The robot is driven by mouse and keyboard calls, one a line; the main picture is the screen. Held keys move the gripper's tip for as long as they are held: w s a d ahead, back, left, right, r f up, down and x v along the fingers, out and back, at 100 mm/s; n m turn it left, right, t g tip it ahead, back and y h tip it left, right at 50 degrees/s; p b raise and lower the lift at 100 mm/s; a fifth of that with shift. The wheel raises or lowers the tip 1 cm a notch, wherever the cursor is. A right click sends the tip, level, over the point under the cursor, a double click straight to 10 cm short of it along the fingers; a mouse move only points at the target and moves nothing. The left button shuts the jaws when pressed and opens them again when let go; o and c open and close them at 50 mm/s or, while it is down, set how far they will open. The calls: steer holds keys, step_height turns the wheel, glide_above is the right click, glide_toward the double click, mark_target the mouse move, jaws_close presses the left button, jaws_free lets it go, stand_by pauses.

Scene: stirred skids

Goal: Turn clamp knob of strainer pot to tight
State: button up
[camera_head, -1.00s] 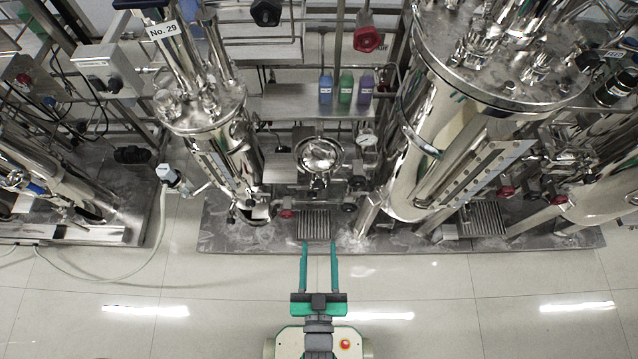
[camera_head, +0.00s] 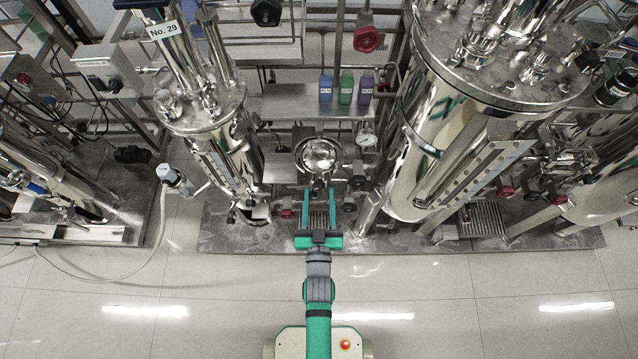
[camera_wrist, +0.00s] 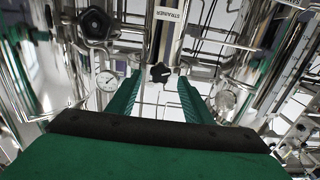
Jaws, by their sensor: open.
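The strainer pot (camera_head: 319,154) is a shiny round metal vessel low at the centre of the head view. In the wrist view a metal cylinder labelled STRAINER (camera_wrist: 167,30) stands upright at the top centre. A black lobed knob (camera_wrist: 159,72) shows just below it, apparently the clamp knob. My gripper (camera_head: 318,190) is open and empty, its two green fingers pointing at the pot's front. In the wrist view the knob lies between the fingers' far ends, apparently beyond the tips. I cannot tell whether it is loose or tight.
A tall tank (camera_head: 395,190) stands at right and a slimmer vessel (camera_head: 215,125) at left. Bottles (camera_head: 345,89) sit on a shelf behind. Red valve handles flank the pot. A gauge (camera_wrist: 107,81) and a black handwheel (camera_wrist: 96,25) are left in the wrist view. Floor in front is clear.

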mark_target(319, 188)
steer(key=shift+w, duration=2.2)
steer(key=c, duration=1)
